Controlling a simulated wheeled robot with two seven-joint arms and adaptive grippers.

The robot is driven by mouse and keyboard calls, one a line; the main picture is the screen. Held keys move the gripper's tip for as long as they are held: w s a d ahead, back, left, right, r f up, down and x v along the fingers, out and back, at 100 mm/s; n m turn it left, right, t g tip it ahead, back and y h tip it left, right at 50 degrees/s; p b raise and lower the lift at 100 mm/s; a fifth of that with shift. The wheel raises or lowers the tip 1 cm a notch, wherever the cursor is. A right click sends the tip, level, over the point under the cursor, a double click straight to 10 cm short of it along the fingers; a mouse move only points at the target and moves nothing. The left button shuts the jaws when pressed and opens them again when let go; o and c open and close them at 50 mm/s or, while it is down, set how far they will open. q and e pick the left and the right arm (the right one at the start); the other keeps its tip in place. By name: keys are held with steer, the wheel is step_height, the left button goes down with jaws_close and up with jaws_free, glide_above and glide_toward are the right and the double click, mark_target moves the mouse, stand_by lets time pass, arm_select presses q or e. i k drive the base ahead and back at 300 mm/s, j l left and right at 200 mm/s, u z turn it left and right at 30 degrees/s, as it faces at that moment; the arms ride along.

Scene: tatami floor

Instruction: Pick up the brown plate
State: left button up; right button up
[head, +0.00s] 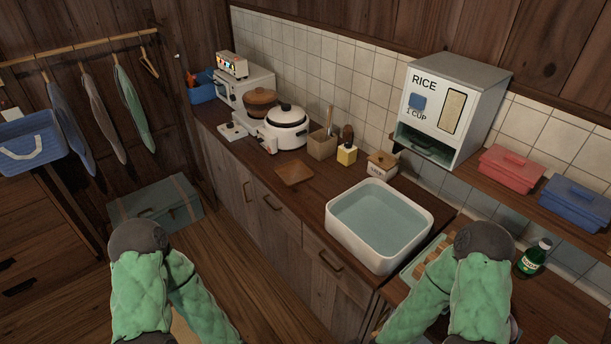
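A flat, square brown plate (294,174) lies on the dark wooden counter (246,150), near its front edge. It sits in front of the white rice cooker and left of the white basin. Nothing covers it. Both my green-sleeved arms are low in the head view, and their forearms run out of the bottom edge. Neither gripper shows, so I cannot see their fingers or whether they hold anything. No part of either arm touches the plate.
A white basin of water (378,222), a rice cooker (283,128), a utensil holder (322,144) and a yellow jar (347,153) stand around the plate. A rice dispenser (447,109) is at the back right. A green bottle (534,257) stands right of my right arm. Open floor lies before the cabinets.

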mark_target(292, 173)
steer(key=i+j+z, duration=0.15)
steer(key=z, duration=0.25)
steer(key=j+z, duration=0.4)
steer(key=i+j+z, duration=0.15)
steer(key=z, duration=0.3)
